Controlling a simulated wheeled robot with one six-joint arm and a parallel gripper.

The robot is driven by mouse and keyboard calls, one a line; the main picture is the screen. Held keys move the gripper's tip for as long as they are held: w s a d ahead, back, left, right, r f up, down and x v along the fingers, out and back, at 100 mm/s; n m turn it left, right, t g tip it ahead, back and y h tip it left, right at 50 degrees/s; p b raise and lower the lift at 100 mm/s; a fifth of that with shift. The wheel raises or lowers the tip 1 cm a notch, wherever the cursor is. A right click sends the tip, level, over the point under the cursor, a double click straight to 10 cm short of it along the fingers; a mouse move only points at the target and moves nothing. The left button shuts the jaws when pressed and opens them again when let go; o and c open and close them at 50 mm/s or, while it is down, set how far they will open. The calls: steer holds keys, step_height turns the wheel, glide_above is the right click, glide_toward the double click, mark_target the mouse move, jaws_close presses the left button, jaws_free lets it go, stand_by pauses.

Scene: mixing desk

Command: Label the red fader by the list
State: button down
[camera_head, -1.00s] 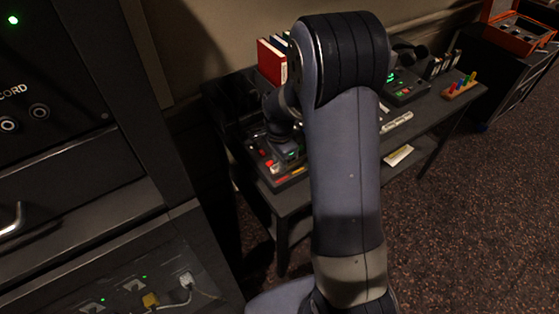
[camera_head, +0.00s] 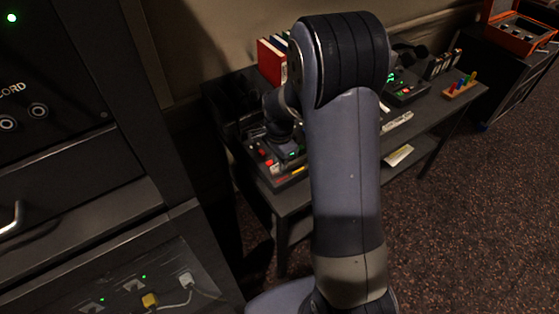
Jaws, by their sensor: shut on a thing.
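The mixing desk's panel (camera_head: 268,164), with small red and yellow parts, shows at the left end of the table, left of my arm. My gripper (camera_head: 290,151) is at the end of my dark wrist, low over this panel. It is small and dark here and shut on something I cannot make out. The red fader cannot be told apart from the other red spots. A pale strip (camera_head: 397,122) lies on the table right of my arm. A white sheet (camera_head: 398,156) is below it; its writing is unreadable. My arm hides the middle of the table.
Red and dark binders (camera_head: 272,60) stand at the table's back. An orange case (camera_head: 520,35) sits beyond. A dark rack cabinet (camera_head: 70,120) fills the left. Floor at right is clear.

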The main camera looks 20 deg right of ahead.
steer(key=shift+f, duration=0.2)
steer(key=c, duration=1.3)
jaws_free()
steer(key=shift+o, duration=0.2)
steer(key=shift+r, duration=0.1)
step_height(320, 180, up, 11)
steer(key=shift+b, duration=0.3)
steer(key=shift+f, duration=0.2)
step_height(320, 180, down, 11)
steer(key=shift+r+p, duration=0.15)
steer(key=shift+p, duration=0.15)
steer(key=shift+r, duration=0.2)
